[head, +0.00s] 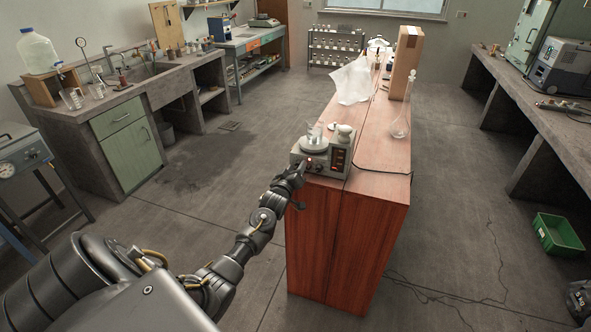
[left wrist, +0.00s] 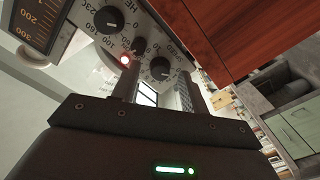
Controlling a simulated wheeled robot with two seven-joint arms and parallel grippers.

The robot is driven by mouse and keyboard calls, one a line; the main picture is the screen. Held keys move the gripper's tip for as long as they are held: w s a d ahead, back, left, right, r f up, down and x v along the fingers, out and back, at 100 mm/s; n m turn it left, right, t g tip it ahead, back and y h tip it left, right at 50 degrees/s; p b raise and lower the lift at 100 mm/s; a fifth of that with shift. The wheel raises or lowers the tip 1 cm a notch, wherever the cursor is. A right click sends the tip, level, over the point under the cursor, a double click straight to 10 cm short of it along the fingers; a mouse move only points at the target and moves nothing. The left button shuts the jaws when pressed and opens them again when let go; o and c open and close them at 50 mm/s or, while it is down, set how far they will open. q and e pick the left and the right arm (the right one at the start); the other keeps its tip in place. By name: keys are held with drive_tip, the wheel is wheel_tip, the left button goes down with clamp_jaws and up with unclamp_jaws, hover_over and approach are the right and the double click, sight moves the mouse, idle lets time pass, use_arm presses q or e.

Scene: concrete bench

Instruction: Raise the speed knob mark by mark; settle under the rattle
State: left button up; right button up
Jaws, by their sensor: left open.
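The hotplate stirrer (head: 338,160) stands at the near end of the red-brown wooden bench, with a glass beaker (head: 314,134) on its plate. In the left wrist view its panel appears upside down and tilted. The black speed knob (left wrist: 160,68) lies between the lines of my left gripper's fingers. A heat knob (left wrist: 107,20) and a small black knob (left wrist: 138,45) lie up and left of it, with a lit red lamp (left wrist: 125,60) beside them. My left gripper (left wrist: 157,88) is open at the panel; contact with the knob cannot be told. It also shows in the head view (head: 297,172). My right gripper is out of view.
A white bottle (head: 345,134) stands at the stirrer's back right. A black cable (head: 375,172) runs across the bench. The floor left of the bench is clear.

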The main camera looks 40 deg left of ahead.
use_arm(q)
clamp_jaws()
drive_tip(key=shift+m, duration=0.4)
drive_tip(key=m, duration=0.4)
drive_tip(key=shift+m, duration=0.4)
drive_tip(key=m, duration=0.4)
drive_tip(key=shift+m+p, duration=0.3)
drive_tip(key=shift+p, duration=0.1)
drive_tip(key=m, duration=0.4)
drive_tip(key=shift+m+p, duration=0.45)
drive_tip(key=shift+m, duration=2.35)
